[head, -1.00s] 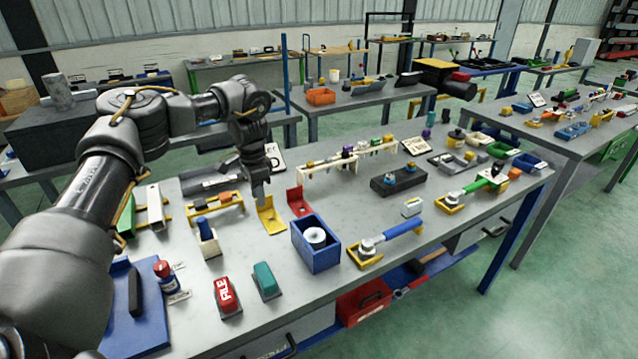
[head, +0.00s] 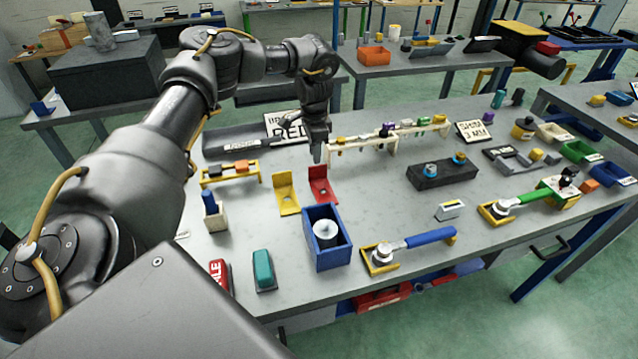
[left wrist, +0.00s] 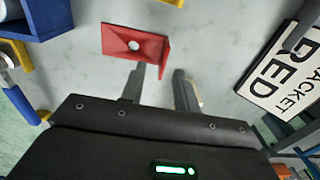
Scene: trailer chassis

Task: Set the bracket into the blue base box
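The red L-shaped bracket (head: 322,187) stands on the grey workbench, just right of a similar yellow bracket (head: 287,195). The left wrist view shows the red bracket (left wrist: 136,45) with a hole in its flat plate and a raised flange. My left gripper (head: 317,158) points down just above and behind the red bracket. The blue base box (head: 325,254) stands in front of the brackets, open on top, with a white round part (head: 326,231) inside. My right gripper is out of view.
A sign reading bracket red (left wrist: 285,80) lies behind the brackets. A white rack (head: 370,146) with several small parts stands behind right. A blue-handled tool in a yellow holder (head: 380,262) lies right of the box. A teal block (head: 263,270) lies left of the box.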

